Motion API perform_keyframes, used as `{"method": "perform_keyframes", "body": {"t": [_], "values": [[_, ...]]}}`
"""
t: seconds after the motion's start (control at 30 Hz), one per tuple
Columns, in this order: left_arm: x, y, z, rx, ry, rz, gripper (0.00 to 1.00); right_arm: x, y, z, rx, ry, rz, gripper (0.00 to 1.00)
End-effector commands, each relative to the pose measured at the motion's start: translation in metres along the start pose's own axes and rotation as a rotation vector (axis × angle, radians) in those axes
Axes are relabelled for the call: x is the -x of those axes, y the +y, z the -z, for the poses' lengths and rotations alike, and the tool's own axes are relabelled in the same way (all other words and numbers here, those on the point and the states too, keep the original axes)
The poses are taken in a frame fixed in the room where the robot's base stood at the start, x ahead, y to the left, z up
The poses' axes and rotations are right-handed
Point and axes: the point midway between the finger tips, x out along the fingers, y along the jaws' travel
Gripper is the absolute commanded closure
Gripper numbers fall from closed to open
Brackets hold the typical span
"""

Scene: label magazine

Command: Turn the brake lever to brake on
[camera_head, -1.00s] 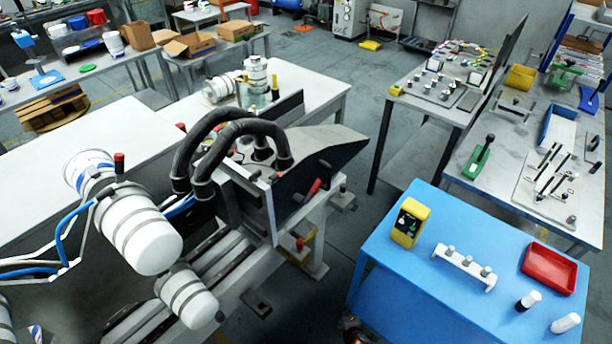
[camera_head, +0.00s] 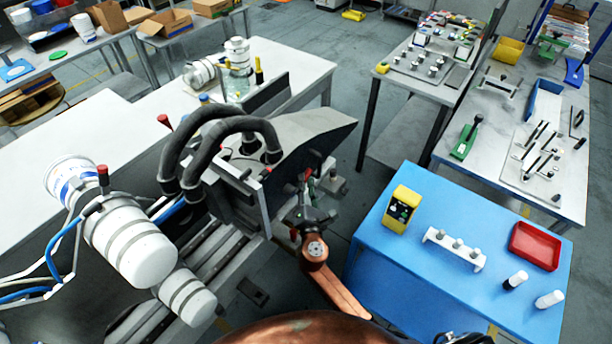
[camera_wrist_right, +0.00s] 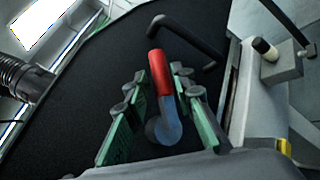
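The brake lever (camera_wrist_right: 162,90) has a red grip and a blue-grey lower part with a round pivot, on the dark side panel of the machine (camera_head: 315,135). In the right wrist view it stands nearly upright, between the fingers of my right gripper (camera_wrist_right: 165,110). The green finger pads are spread, with a gap visible on both sides of the lever. In the head view my right gripper (camera_head: 308,192) is at the panel and mostly hides the lever; a bit of red shows there. My left gripper is out of view.
A black bent handle (camera_wrist_right: 190,38) is on the panel just beyond the lever. A grey block with a knob (camera_wrist_right: 272,62) stands to the right. Thick black hoses (camera_head: 225,130) arch over the machine. A blue table (camera_head: 450,215) with small parts stands at right, across open floor.

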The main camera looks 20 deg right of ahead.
Motion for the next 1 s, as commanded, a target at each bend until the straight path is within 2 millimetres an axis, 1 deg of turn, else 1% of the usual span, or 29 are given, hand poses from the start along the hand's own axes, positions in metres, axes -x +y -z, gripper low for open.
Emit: {"method": "perform_keyframes", "body": {"t": [0.03, 0.1, 0.23, 0.33, 0.57, 0.9, 1.0], "values": [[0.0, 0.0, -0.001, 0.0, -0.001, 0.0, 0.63, -0.009, 0.001, -0.001, 0.001, -0.001, -0.001, 0.77], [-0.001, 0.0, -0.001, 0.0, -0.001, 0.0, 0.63, -0.017, 0.0, 0.0, 0.001, -0.001, -0.001, 0.77], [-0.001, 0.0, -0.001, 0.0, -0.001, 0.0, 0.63, -0.028, -0.001, -0.001, 0.0, 0.0, 0.001, 0.77], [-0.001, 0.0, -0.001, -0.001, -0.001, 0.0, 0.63, -0.032, -0.002, -0.001, -0.001, -0.001, 0.002, 0.77], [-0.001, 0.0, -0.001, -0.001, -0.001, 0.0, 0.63, -0.032, -0.003, -0.002, -0.002, -0.001, 0.004, 0.77], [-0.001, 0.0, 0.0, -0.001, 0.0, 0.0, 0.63, -0.032, -0.003, -0.002, -0.002, -0.002, 0.004, 1.0], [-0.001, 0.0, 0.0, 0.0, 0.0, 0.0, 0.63, -0.032, -0.003, -0.002, -0.002, -0.002, 0.004, 1.0]]}}
